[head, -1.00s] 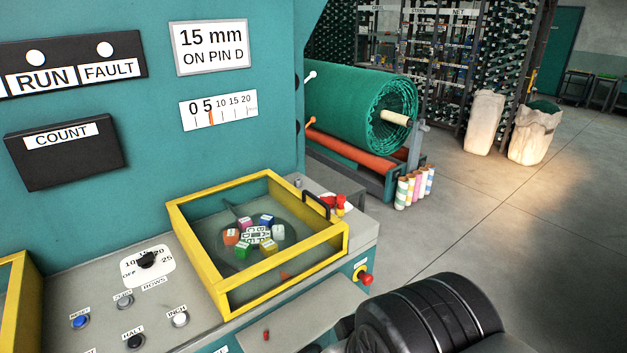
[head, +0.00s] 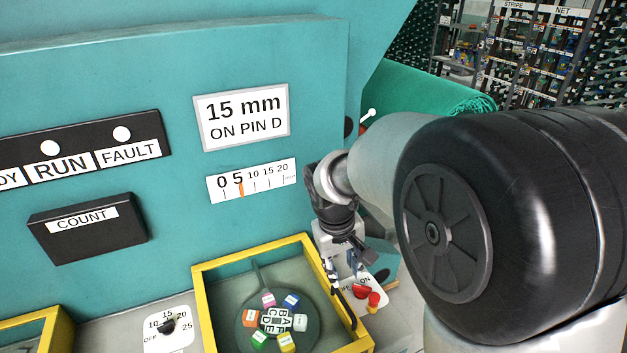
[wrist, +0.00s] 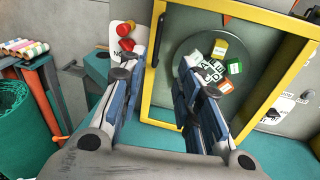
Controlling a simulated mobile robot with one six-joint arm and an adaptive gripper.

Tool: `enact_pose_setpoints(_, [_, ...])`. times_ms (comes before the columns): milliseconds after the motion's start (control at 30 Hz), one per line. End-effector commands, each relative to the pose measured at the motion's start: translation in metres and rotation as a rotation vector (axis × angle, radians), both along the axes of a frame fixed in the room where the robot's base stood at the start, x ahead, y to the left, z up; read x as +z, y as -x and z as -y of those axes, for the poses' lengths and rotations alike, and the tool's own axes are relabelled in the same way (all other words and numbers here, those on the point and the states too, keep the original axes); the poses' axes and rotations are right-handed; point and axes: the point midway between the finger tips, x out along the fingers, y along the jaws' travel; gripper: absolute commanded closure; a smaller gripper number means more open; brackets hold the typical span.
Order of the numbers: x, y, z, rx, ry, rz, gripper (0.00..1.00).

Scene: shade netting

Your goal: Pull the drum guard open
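The drum guard (head: 228,268) is a clear cover in a yellow frame. It lies closed over a round drum (head: 274,330) with several coloured, lettered blocks. Its black handle (head: 346,309) runs along the right side of the frame. My gripper (head: 345,268) is above the guard's right edge, close to the handle's far end. In the wrist view my gripper (wrist: 158,75) is open and empty, and the black handle (wrist: 158,40) shows beyond and between its fingers. I cannot tell whether a finger touches the handle.
A red switch (head: 361,291) on a white plate sits just right of the handle. The teal machine wall (head: 300,120) rises behind. A knob (head: 167,326) is left of the guard. The green net roll (head: 420,95) is beyond my arm.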

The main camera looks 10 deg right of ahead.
Motion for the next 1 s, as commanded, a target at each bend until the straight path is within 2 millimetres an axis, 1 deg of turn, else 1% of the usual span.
enact_pose_setpoints(33, [0.005, -0.010, -0.004, 0.015, 0.012, -0.025, 0.69])
enact_pose_setpoints(100, [-0.001, -0.021, -0.007, 0.032, 0.025, -0.043, 0.69])
enact_pose_setpoints(200, [-0.008, -0.031, -0.011, 0.050, 0.038, -0.060, 0.69])
enact_pose_setpoints(367, [-0.020, -0.037, -0.012, 0.059, 0.045, -0.071, 0.69])
enact_pose_setpoints(467, [-0.032, -0.037, -0.010, 0.060, 0.046, -0.073, 0.69])
enact_pose_setpoints(567, [-0.050, -0.038, -0.006, 0.060, 0.045, -0.074, 0.69])
enact_pose_setpoints(1000, [-0.143, -0.043, 0.012, 0.058, 0.045, -0.074, 0.69])
